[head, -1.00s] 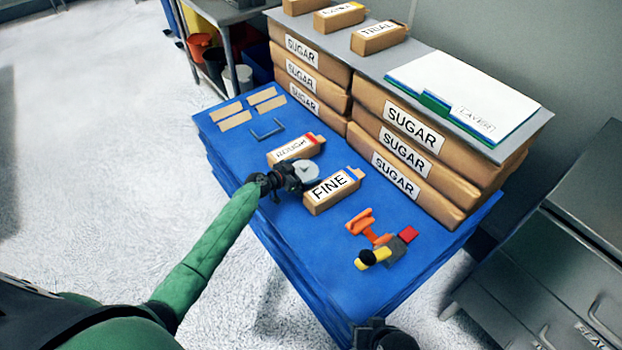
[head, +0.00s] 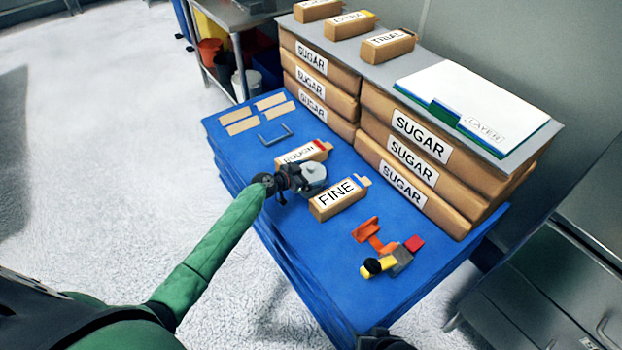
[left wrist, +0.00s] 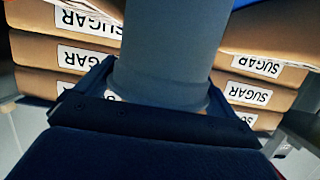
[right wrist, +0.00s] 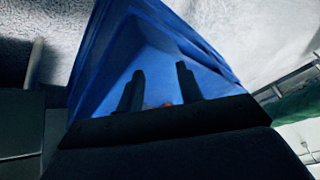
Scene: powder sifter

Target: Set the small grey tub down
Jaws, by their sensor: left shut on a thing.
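The small grey tub (head: 312,174) is in the head view, between the ROUGH box and the FINE box. My left gripper (head: 296,180) is shut on it from the left side. In the left wrist view the tub (left wrist: 165,60) stands large between the two fingers (left wrist: 160,95). Whether its base touches the blue table (head: 285,215) is hidden. My right gripper shows in the right wrist view (right wrist: 158,88), with its two fingers apart and nothing between them.
The ROUGH box (head: 303,152) and FINE box (head: 338,198) stand close beside the tub. Orange, yellow and red tools (head: 385,250) lie nearer the front. Stacked SUGAR bags (head: 415,150) line the back. Thin tan pieces (head: 241,127) and a grey bracket (head: 276,134) lie at the far left.

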